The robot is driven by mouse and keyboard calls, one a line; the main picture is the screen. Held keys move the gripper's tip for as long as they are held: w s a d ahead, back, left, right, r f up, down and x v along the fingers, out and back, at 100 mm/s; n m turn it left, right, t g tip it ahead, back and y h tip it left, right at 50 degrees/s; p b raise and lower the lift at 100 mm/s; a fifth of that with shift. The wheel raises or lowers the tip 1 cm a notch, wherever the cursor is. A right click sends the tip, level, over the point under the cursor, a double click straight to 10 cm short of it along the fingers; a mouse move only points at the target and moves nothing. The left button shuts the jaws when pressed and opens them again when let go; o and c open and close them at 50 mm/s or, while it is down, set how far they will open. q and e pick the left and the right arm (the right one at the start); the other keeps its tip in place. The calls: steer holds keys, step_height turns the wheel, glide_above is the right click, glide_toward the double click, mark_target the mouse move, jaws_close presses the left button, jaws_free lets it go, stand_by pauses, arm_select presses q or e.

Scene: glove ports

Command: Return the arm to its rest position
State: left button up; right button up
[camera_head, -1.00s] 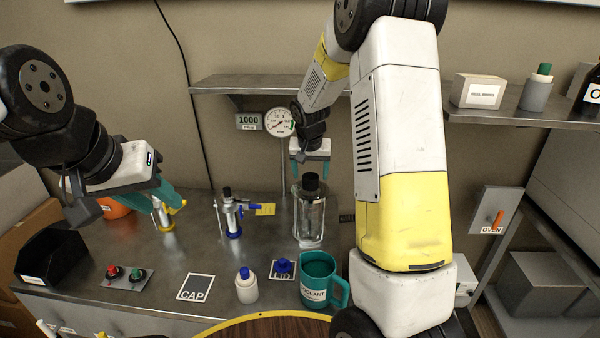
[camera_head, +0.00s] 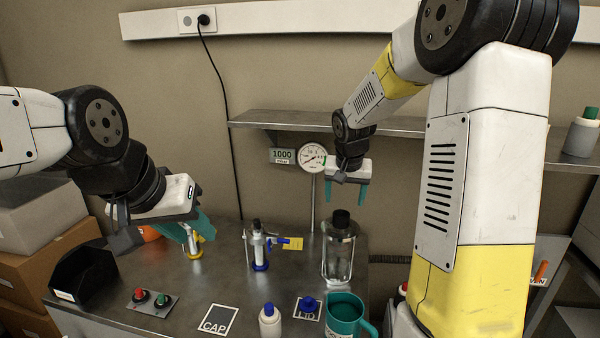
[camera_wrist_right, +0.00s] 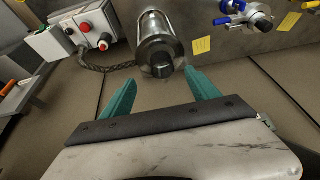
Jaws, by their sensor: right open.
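My right gripper (camera_head: 345,201) is open and empty, teal fingers pointing down, just above the black cap of a clear glass bottle (camera_head: 338,255) in the head view. In the right wrist view the spread fingertips (camera_wrist_right: 160,80) are apart from the bottle (camera_wrist_right: 158,35), with nothing between them. My left gripper (camera_head: 184,238) is low at the left, its teal fingers by a small metal fitting with a yellow handle (camera_head: 194,246). Whether those fingers are open or shut on it is unclear.
The bench holds a blue-handled valve (camera_head: 258,250), a teal mug (camera_head: 344,315), a white bottle (camera_head: 270,320), a button box (camera_head: 151,301) and a black bin (camera_head: 84,272). A shelf (camera_head: 380,125) and gauge (camera_head: 313,157) are behind my right gripper.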

steer(key=s+a+r+n+y, duration=0.1)
steer(key=s+r, duration=0.2)
steer(key=s, duration=0.6)
steer(key=s+a+r+n+t+y, duration=0.1)
steer(key=s+r, duration=0.2)
steer(key=s, duration=0.6)
steer(key=s+a+r+n+y, duration=0.1)
steer(key=s+r, duration=0.2)
steer(key=s, duration=0.6)
steer(key=shift+s+a+r+n+t, duration=0.15)
steer(key=shift+a+r+n+t, duration=0.15)
steer(key=shift+a+r, duration=0.1)
